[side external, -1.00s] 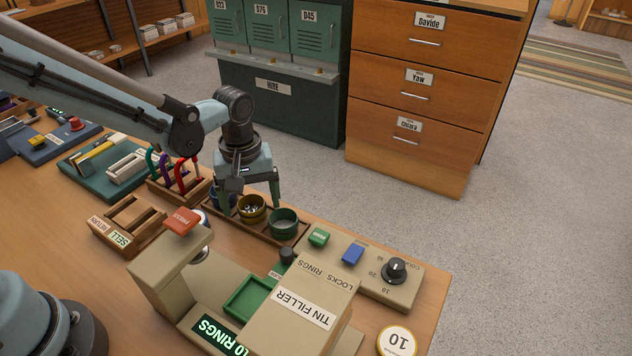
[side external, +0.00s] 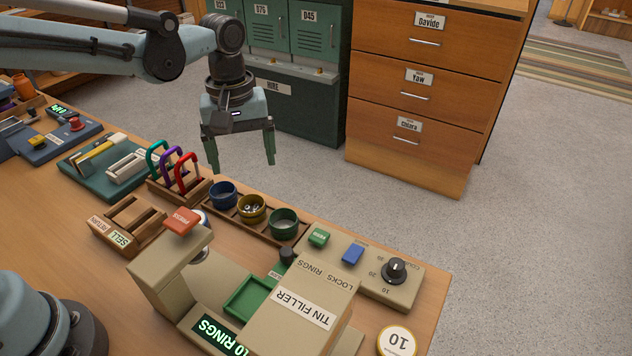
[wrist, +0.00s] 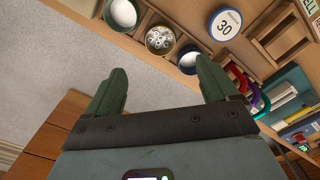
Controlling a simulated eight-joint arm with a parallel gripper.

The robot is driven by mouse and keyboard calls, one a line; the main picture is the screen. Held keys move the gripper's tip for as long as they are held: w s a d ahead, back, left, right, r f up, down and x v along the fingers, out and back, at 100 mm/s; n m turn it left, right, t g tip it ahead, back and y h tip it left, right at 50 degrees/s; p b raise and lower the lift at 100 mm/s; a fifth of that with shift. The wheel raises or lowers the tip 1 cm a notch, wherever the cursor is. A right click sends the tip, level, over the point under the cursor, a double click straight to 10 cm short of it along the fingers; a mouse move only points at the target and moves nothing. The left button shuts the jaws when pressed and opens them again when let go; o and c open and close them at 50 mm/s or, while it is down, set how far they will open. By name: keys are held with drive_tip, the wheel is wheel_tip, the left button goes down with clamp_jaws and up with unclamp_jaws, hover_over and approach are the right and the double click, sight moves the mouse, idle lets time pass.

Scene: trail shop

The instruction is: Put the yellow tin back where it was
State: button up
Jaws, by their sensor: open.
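The yellow tin (side external: 252,209) stands upright in the middle of a wooden tray (side external: 270,239), with small metal rings inside. It sits between a blue tin (side external: 223,194) and a green tin (side external: 284,223). In the wrist view the yellow tin (wrist: 160,40) shows from above with its rings. My gripper (side external: 241,165) is open and empty, raised above and behind the tray, apart from the tins. Its two fingers (wrist: 160,88) show spread in the wrist view.
The tin filler (side external: 300,310) with its green recess (side external: 247,298) and a button panel (side external: 365,270) stand in front. Coloured carabiners (side external: 180,170) stand on a rack to the left. A sell/return tray (side external: 128,225) lies nearby. Drawers (side external: 430,100) stand beyond the floor.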

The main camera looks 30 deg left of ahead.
drive_tip(key=s+a+r+m+t, duration=0.1)
drive_tip(key=s+a+m+t, duration=0.6)
drive_tip(key=s+m, duration=0.2)
drive_tip(key=shift+s+a+r, duration=0.15)
drive_tip(key=shift+r, duration=0.05)
idle(1.6)
